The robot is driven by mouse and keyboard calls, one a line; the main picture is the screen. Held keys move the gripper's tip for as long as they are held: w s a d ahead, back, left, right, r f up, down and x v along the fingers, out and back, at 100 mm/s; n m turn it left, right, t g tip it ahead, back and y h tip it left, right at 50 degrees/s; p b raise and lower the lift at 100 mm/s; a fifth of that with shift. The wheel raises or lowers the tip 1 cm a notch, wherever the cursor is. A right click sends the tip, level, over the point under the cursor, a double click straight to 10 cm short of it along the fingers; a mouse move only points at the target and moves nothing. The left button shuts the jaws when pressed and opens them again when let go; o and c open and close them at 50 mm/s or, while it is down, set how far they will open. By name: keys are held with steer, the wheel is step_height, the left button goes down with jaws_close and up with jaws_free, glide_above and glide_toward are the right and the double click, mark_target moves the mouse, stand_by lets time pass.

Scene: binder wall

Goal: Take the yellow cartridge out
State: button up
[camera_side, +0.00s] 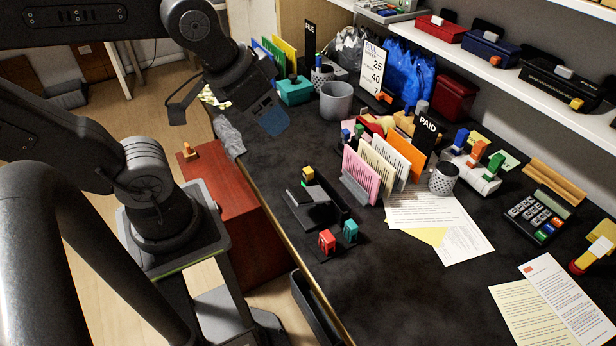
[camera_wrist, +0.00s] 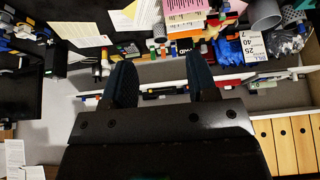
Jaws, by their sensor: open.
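A small yellow cartridge (camera_side: 307,173) stands at the far end of a low black holder (camera_side: 318,212) on the dark desk in the side view. Only its upper part shows clearly; how deep it sits I cannot tell. A red cartridge (camera_side: 327,241) and a teal cartridge (camera_side: 350,231) stand at the holder's near end. My gripper (camera_side: 268,112) is high above the desk's left edge, up and to the left of the yellow cartridge, well apart from it. In the wrist view my gripper (camera_wrist: 161,82) is open with nothing between its fingers. I cannot make out the yellow cartridge there.
A file rack with pink and orange folders (camera_side: 361,176) stands right of the holder. A grey cup (camera_side: 336,100) and a teal box (camera_side: 294,91) stand at the back. Loose papers (camera_side: 436,222) lie to the right. The desk left of the holder is clear.

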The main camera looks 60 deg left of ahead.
steer(key=w+a+f+n+g, duration=0.2)
steer(key=w+a+f+n, duration=0.2)
steer(key=w+n, duration=0.4)
steer(key=n+g, duration=0.4)
steer(key=n, duration=0.6)
glide_above(308, 170)
step_height(308, 170, down, 20)
steer(key=shift+s+d+f, duration=0.1)
steer(key=shift+f, duration=3.05)
jaws_close()
steer(key=shift+r, duration=0.1)
